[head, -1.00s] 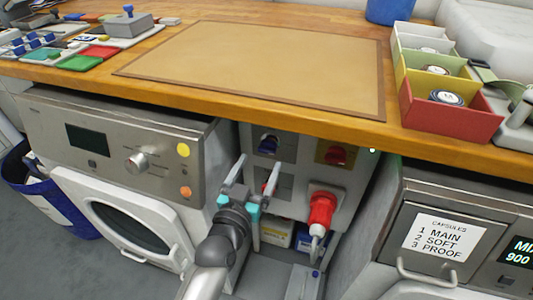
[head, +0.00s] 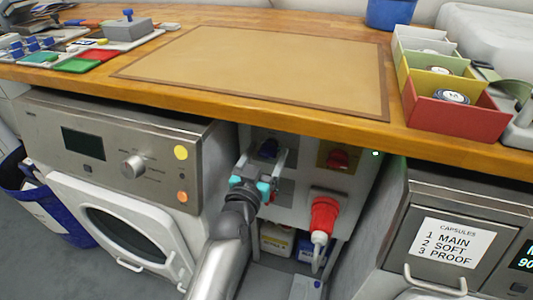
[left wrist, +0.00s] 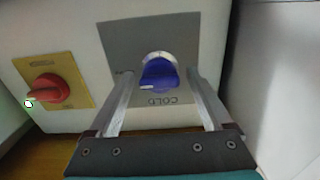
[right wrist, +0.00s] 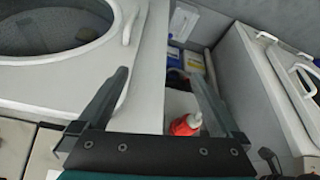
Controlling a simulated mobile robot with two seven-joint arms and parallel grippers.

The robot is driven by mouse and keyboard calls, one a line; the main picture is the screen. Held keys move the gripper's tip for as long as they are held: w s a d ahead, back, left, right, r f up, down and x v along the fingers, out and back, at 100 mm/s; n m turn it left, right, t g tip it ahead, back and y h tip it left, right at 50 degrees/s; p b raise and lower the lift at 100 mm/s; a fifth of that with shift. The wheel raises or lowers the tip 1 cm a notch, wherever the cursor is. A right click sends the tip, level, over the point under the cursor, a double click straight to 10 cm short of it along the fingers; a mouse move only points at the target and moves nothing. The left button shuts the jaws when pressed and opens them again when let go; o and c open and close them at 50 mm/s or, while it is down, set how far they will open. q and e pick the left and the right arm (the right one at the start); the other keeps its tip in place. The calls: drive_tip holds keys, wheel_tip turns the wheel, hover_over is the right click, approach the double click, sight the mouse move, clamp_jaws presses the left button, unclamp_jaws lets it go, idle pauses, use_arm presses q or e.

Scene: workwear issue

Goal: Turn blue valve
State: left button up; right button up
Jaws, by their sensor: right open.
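The blue valve (head: 268,148) is a knob on the upper left of the grey panel under the worktop. In the left wrist view the blue knob (left wrist: 158,75) sits on a grey plate marked COLD. My left gripper (head: 263,162) is in front of it, open, with one finger on each side of the knob. Gaps show between the knob and both fingers in the left wrist view. My right gripper (right wrist: 160,85) is open and empty in the right wrist view, and it is outside the head view.
A red knob on a yellow plate (head: 337,158) is beside the valve. A red plug (head: 322,215) hangs below it. A washing machine (head: 125,155) stands left and a capsule machine (head: 445,245) right. The wooden worktop edge (head: 300,125) overhangs the panel.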

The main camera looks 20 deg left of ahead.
use_arm(q)
drive_tip(key=c, duration=1.2)
drive_tip(key=shift+c, duration=0.2)
drive_tip(key=n+p, duration=0.5)
drive_tip(key=n, duration=0.2)
drive_tip(key=shift+a, duration=0.15)
drive_tip(key=n+p, duration=0.1)
drive_tip(key=n, duration=0.4)
drive_tip(key=shift+n, duration=0.4)
drive_tip(key=n, duration=0.3)
drive_tip(key=shift+f+n, duration=0.15)
drive_tip(key=shift+n, duration=0.85)
use_arm(e)
wheel_tip(320, 180, down, 13)
drive_tip(key=s+g, duration=0.2)
drive_tip(key=shift+s+d, duration=0.2)
drive_tip(key=shift+s, duration=0.2)
drive_tip(key=shift+r, duration=0.1)
